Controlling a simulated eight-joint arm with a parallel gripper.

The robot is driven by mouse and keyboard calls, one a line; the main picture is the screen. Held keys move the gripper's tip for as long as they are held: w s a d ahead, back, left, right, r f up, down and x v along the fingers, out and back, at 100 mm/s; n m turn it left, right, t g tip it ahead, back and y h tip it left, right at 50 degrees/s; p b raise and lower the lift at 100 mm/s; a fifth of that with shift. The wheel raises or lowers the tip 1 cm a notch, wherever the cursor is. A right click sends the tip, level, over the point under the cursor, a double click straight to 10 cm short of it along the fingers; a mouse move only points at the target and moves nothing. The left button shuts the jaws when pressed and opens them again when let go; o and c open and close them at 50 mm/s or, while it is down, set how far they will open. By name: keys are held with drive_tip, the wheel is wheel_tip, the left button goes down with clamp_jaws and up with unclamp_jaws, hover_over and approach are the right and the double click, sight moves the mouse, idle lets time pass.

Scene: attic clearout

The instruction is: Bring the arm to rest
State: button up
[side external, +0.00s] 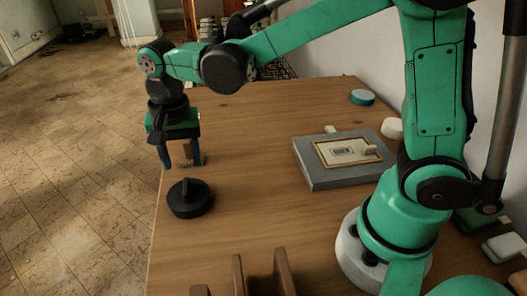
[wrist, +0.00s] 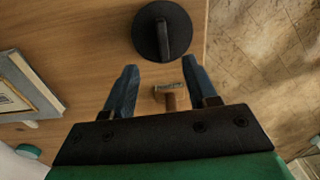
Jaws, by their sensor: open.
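My gripper (side external: 181,164) hangs above the left edge of the wooden table (side external: 235,130), pointing down. Its two blue fingers are apart with nothing held between them; they also show in the wrist view (wrist: 160,68). A black round disc with a raised bar handle (side external: 190,200) lies on the table just in front of the gripper. In the wrist view the disc (wrist: 150,36) is beyond the fingertips, apart from them. A small tool with a brown handle and grey head (wrist: 170,99) lies below, between the fingers in the wrist view.
A grey slab (side external: 318,178) carrying a framed picture (side external: 330,152) lies mid-table. A teal disc (side external: 362,98) and a white round piece (side external: 392,128) are farther back. Brown upright slats (side external: 282,272) stand at the front edge. The table between gripper and slab is clear.

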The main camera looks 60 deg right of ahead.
drive_tip(key=s+d+r+n+t, duration=0.4)
drive_tip(key=s+d+n+t, duration=0.2)
drive_tip(key=s+d+n, duration=0.2)
drive_tip(key=shift+d+t, duration=0.4)
drive_tip(key=shift+d, duration=0.25)
drive_tip(key=shift+r, duration=0.1)
drive_tip(key=c, duration=0.5)
drive_tip(key=shift+w+a+r+n, duration=0.15)
drive_tip(key=shift+n, duration=0.15)
clamp_jaws()
drive_tip(key=w+a+f+n+g, duration=0.1)
drive_tip(key=w+a+n+g, duration=0.2)
drive_tip(key=w+a+g, duration=0.6)
drive_tip(key=shift+t, duration=0.9)
drive_tip(key=shift+s+a+f, duration=0.1)
drive_tip(key=shift+s+f, duration=0.1)
drive_tip(key=shift+f, duration=0.8)
drive_tip(key=shift+s+a+f, duration=0.1)
drive_tip(key=shift+s+f, duration=0.05)
drive_tip(key=shift+f, duration=0.85)
drive_tip(key=shift+s+a+f, duration=0.1)
drive_tip(key=shift+s+f, duration=0.1)
drive_tip(key=shift+f, duration=0.8)
